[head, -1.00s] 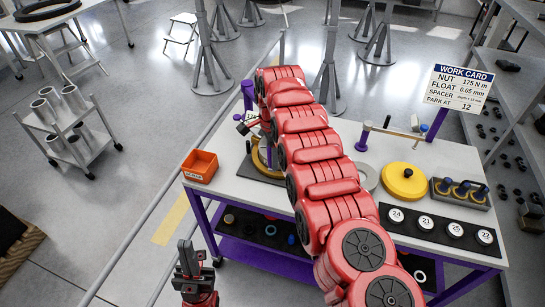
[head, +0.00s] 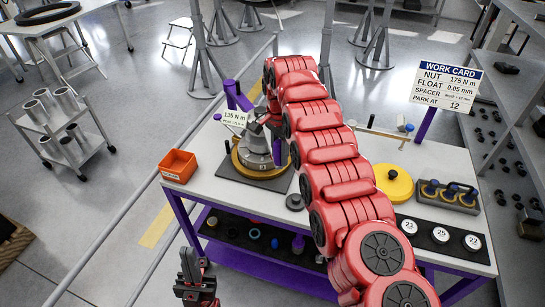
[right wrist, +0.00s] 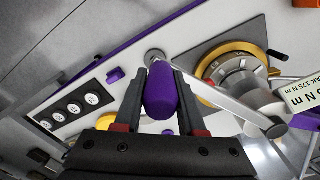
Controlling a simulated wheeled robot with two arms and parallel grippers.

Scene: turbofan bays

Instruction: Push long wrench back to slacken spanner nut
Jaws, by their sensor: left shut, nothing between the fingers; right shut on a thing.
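The long wrench's purple handle (right wrist: 160,95) is between the fingers of my right gripper (right wrist: 161,78) in the right wrist view. The fixture has a gold ring (right wrist: 208,62) around a silver centre, and stands on a dark plate in the head view, gold base showing (head: 243,168). The spanner nut cannot be made out clearly. My left gripper (head: 190,252) is shut and empty, in front of the bench.
An orange bin (head: 179,166) sits at the bench's left corner. A yellow disc (head: 393,183), a grey block with knobs (head: 447,195) and a black strip of numbered discs (head: 440,236) are at the right. My red right arm crosses over the bench.

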